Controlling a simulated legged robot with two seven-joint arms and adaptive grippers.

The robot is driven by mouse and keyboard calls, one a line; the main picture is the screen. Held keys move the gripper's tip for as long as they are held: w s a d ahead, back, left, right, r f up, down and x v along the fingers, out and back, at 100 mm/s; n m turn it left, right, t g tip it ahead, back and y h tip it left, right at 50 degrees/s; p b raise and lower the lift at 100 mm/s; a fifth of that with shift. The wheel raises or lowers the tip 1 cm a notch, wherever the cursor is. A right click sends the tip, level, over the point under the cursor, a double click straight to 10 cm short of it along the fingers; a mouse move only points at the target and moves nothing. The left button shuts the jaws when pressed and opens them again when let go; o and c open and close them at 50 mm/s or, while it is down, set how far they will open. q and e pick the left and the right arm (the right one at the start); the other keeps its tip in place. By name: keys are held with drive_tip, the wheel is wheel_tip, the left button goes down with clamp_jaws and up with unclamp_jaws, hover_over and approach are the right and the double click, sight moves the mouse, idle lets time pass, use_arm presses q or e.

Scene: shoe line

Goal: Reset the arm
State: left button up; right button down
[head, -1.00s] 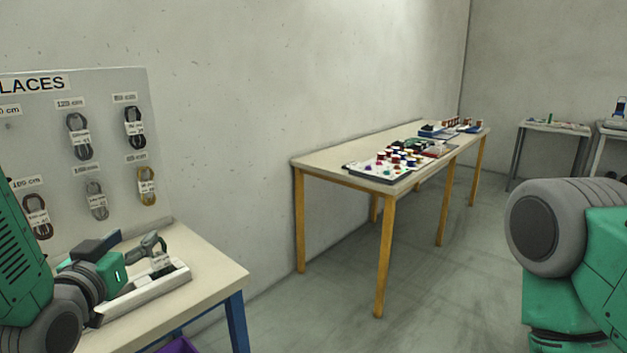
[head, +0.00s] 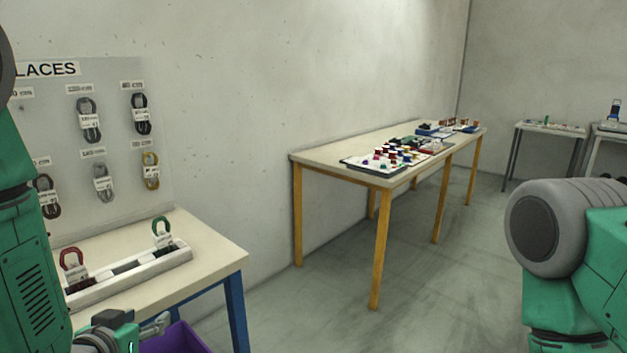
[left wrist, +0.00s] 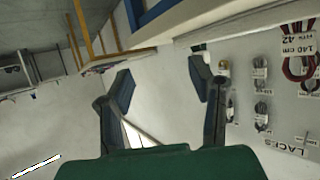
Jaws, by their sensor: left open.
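My left arm (head: 35,240) rises along the left edge of the head view. Its wrist and part of the left gripper (head: 150,325) show at the bottom left, in front of the work table (head: 215,255) and beside the purple bin (head: 180,342). In the left wrist view the left gripper (left wrist: 162,84) has its two dark fingers spread apart with nothing between them. My right arm (head: 585,260) shows at the right edge; its gripper is out of view.
A white tray (head: 135,270) on the work table holds a red lace bundle (head: 72,262) and a green one (head: 162,232). The lace board (head: 120,130) stands behind. A long table (head: 335,158) with colourful items stands along the wall. Open floor (head: 440,280) lies between.

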use_arm(q)
drive_tip(key=s+d+f+g+b, duration=0.2)
drive_tip(key=s+f+g, duration=0.1)
drive_tip(key=s+f, duration=0.55)
drive_tip(key=s+d+f+g+b, duration=0.15)
drive_tip(key=s+f+g, duration=0.3)
drive_tip(key=f, duration=0.75)
drive_tip(key=s+f+g+b, duration=0.1)
drive_tip(key=s+f+g, duration=0.1)
drive_tip(key=s+f, duration=0.3)
drive_tip(key=s+f+g+b, duration=0.2)
drive_tip(key=s+f, duration=0.3)
drive_tip(key=s, duration=0.6)
drive_tip(key=shift+a+g, duration=0.45)
use_arm(e)
wheel_tip(320, 180, down, 8)
drive_tip(key=shift+d+r, duration=0.2)
drive_tip(key=shift+d, duration=0.15)
use_arm(q)
drive_tip(key=shift+s+d, duration=0.1)
use_arm(e)
drive_tip(key=shift+d, duration=0.1)
use_arm(q)
drive_tip(key=shift+d+r, duration=0.1)
drive_tip(key=shift+d, duration=0.2)
use_arm(e)
drive_tip(key=shift+d+f, duration=0.15)
drive_tip(key=shift+d, duration=0.15)
